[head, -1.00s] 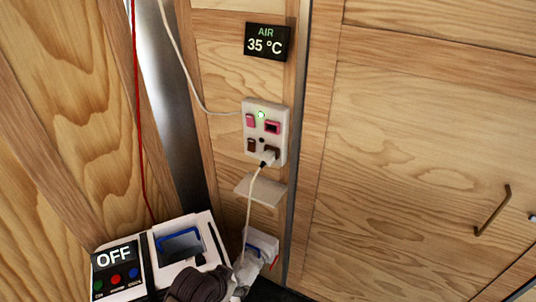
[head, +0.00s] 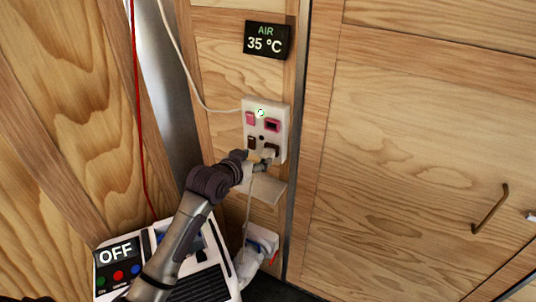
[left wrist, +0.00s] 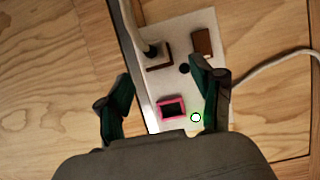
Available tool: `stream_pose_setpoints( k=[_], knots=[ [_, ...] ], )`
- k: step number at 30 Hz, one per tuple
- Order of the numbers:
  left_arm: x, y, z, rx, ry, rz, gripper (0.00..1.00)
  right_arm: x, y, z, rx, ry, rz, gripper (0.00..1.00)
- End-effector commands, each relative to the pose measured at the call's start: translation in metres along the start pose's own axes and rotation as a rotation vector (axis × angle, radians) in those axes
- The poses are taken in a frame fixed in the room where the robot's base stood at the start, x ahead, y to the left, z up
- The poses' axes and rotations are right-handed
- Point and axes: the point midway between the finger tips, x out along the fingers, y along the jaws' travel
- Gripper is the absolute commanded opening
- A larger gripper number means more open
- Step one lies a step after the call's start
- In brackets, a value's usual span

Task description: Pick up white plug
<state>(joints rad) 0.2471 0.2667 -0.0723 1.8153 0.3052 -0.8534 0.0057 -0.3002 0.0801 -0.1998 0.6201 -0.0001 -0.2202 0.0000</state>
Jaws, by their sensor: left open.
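The white plug (head: 268,152) sits in the lower right socket of the white wall panel (head: 283,122), its pale cord hanging down. My left gripper (head: 261,160) is at the panel's lower part, right by the plug, and partly hides it. In the left wrist view my left gripper (left wrist: 160,70) is open, its two dark green fingers spread in front of the panel (left wrist: 215,45). The plugged socket shows there between and beyond the fingers, with a dark plug end (left wrist: 153,48) in it. I see nothing held. My right gripper is not in view.
A small pale shelf (head: 275,191) juts out below the panel. A white box with an OFF display (head: 117,255) stands lower left, with a white bag-like item (head: 258,260) beside it. A red cord and a white cable (head: 176,45) run along the wall.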

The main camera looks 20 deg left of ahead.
Motion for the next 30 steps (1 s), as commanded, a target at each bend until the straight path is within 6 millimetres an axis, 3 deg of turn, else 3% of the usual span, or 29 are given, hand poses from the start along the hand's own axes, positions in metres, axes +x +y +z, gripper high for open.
stream_pose_setpoints(
  k=[5, 15, 25, 30],
  knots=[
    [0.010, 0.001, -0.001, 0.001, 0.000, 0.000, 0.67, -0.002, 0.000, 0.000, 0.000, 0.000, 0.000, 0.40],
    [0.052, 0.007, -0.003, 0.001, -0.001, -0.001, 0.67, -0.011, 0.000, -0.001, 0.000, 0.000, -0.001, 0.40],
    [0.059, 0.007, -0.001, 0.002, -0.001, -0.001, 0.67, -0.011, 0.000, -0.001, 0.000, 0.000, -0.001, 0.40],
    [0.058, 0.007, -0.001, 0.002, -0.001, 0.000, 0.40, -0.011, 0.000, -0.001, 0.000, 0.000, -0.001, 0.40]
  ],
)
